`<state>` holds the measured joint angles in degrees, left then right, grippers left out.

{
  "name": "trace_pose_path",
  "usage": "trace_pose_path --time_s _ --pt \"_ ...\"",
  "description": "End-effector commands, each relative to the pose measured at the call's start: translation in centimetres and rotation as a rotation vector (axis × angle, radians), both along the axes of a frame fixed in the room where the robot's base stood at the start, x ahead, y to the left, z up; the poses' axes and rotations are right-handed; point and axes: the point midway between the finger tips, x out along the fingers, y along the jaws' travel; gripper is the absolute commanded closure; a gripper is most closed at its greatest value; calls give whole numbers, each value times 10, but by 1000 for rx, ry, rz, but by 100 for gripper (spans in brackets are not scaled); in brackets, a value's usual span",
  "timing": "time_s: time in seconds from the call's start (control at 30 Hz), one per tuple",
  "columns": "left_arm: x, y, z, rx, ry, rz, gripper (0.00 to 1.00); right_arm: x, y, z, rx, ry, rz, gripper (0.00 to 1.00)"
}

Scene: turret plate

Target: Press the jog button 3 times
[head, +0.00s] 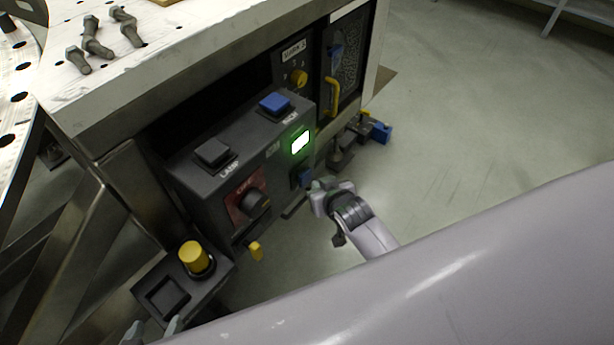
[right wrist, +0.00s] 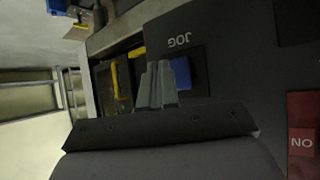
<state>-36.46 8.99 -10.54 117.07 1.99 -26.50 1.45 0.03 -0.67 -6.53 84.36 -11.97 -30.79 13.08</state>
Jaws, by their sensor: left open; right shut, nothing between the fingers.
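The jog button is a blue square (right wrist: 183,72) beside an upside-down JOG label in the right wrist view. In the head view a blue button (head: 305,177) shows low on the dark control box's front face, below a lit green-white lamp (head: 300,142). My right gripper (head: 319,184) is shut and empty, close in front of that button. In the right wrist view its fingers (right wrist: 158,78) overlap the button's left edge; I cannot tell whether they touch it. My left gripper (head: 152,331) is open and empty at the bottom left, partly cut off.
The control box (head: 205,187) also carries a black LAMP button (head: 213,152), another blue button (head: 275,103) on top, and a dark knob (head: 256,200) on a red plate. A yellow button (head: 194,257) stands at the lower left. Bolts (head: 97,38) lie on the bench top.

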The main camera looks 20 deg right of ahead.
Motion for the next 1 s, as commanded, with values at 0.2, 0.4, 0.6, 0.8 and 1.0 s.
trace_pose_path --time_s 0.2,0.4,0.6,0.8,1.0 --pt "0 0 9 0 0 0 34 -8 -5 2 -1 2 0 100" --pt "0 -1 23 -3 0 2 34 -26 -15 2 -3 3 0 100" --pt "0 -2 33 -9 0 7 34 -40 -24 2 -1 2 0 100" --pt "0 -2 33 -10 0 7 34 -43 -26 0 0 0 0 100" --pt "0 -2 33 -9 0 7 34 -43 -26 0 -1 0 0 100"
